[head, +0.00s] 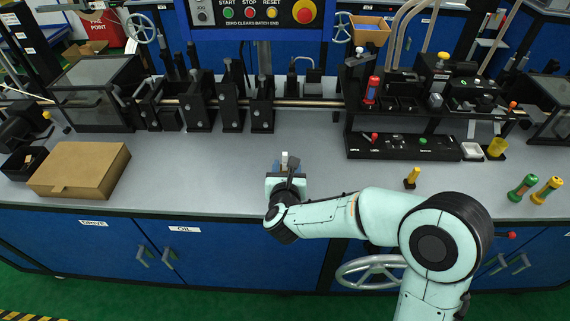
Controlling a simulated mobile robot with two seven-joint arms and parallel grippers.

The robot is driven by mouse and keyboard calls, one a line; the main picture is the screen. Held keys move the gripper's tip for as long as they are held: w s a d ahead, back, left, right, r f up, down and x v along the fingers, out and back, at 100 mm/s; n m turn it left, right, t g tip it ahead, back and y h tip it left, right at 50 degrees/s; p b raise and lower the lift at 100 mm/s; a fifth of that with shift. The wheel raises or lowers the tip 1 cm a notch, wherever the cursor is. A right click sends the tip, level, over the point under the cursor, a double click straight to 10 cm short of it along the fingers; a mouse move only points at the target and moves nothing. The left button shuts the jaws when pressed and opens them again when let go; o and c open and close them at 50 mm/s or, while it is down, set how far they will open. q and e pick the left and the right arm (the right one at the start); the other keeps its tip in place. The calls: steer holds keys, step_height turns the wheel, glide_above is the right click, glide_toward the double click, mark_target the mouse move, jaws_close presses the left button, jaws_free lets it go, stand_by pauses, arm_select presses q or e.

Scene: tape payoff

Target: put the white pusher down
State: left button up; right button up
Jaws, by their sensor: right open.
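My right gripper (287,168) is low over the front middle of the grey bench (220,170), pointing away from me. Its jaws are open. A small white piece (284,158), which looks like the white pusher, shows upright at the fingertips. Its lower part is hidden by the gripper, so I cannot tell whether it touches the bench or a finger. My left gripper is not in view.
A cardboard box (80,168) lies on the bench at left. A black machine row (205,105) runs along the back. A black rack (402,147) stands at right. Bench on either side of the gripper is clear.

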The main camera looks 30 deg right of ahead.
mark_target(285, 154)
steer(key=x, duration=0.2)
steer(key=p+x, duration=0.1)
steer(key=x, duration=0.2)
steer(key=shift+w+a, duration=0.25)
jaws_close()
steer(key=shift+r, duration=0.1)
steer(key=shift+r, duration=0.1)
